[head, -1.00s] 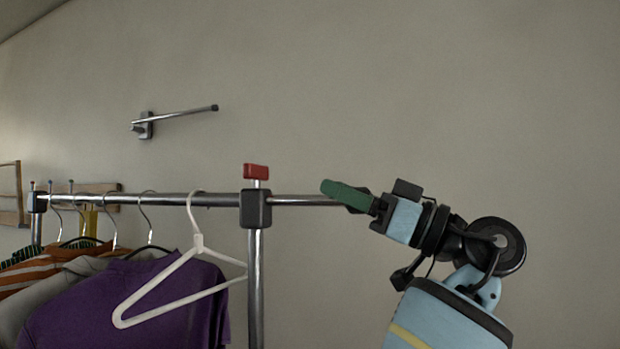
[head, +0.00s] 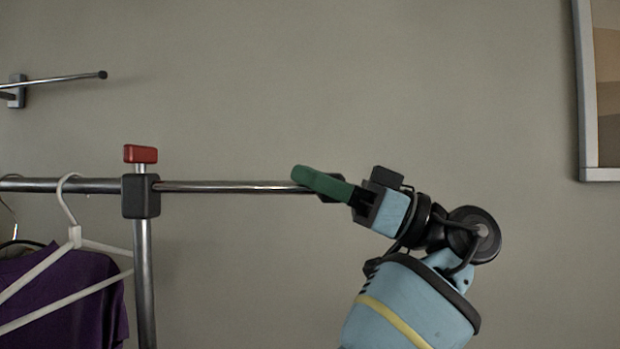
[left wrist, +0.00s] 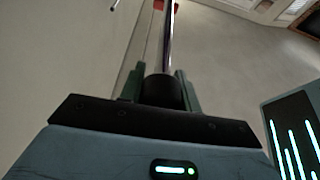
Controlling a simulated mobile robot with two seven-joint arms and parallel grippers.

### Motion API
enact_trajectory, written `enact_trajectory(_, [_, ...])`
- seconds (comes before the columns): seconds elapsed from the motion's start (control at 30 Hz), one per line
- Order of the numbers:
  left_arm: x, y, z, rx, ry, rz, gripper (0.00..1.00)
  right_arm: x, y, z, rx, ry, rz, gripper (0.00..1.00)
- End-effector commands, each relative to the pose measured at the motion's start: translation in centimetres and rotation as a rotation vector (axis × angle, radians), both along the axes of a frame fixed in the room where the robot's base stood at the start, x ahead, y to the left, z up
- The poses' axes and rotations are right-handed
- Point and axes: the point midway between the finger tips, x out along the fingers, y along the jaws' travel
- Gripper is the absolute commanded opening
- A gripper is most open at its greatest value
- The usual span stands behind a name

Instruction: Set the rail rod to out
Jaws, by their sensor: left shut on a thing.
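The rail rod (head: 230,187) is a thin chrome bar reaching out to the right from a dark clamp block (head: 141,196) on the upright post. A red knob (head: 140,154) sits on top of the block. My left gripper (head: 318,184) has green fingers shut on the dark end cap of the rod, well to the right of the block. In the left wrist view the dark end cap (left wrist: 163,92) sits between both fingers, and the rod runs away from it. My right gripper is not in view.
A white hanger (head: 75,237) and a purple shirt (head: 70,300) hang from the thicker rail (head: 100,186) left of the block. A wall arm (head: 60,81) is at upper left, a picture frame (head: 588,100) at far right. The space around the rod is clear.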

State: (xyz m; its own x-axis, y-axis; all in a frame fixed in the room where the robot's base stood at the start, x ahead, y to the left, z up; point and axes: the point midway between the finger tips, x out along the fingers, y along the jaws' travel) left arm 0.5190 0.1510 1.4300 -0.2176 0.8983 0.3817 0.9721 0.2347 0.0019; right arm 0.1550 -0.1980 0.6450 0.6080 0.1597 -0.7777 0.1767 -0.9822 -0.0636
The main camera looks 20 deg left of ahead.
Motion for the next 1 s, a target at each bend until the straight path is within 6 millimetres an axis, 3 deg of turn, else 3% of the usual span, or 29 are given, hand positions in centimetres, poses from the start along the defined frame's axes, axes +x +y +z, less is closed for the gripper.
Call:
enact_trajectory(0.27, [0.0, 0.0, 0.1, 0.002, 0.001, -0.002, 0.00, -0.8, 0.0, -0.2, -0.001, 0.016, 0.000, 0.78])
enact_trajectory(0.3, [0.0, 0.0, 0.1, 0.003, 0.001, -0.002, 0.34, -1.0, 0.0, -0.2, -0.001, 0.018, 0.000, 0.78])
enact_trajectory(0.47, [0.0, 0.0, 0.1, 0.002, 0.001, -0.001, 0.55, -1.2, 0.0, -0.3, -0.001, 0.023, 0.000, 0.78])
enact_trajectory(0.77, [0.0, 0.0, 0.2, 0.002, 0.002, -0.001, 0.55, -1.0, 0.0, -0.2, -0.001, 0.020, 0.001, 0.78])
enact_trajectory(1.0, [-0.3, 0.0, 2.7, 0.002, -0.004, 0.000, 0.55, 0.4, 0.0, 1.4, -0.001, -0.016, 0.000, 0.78])
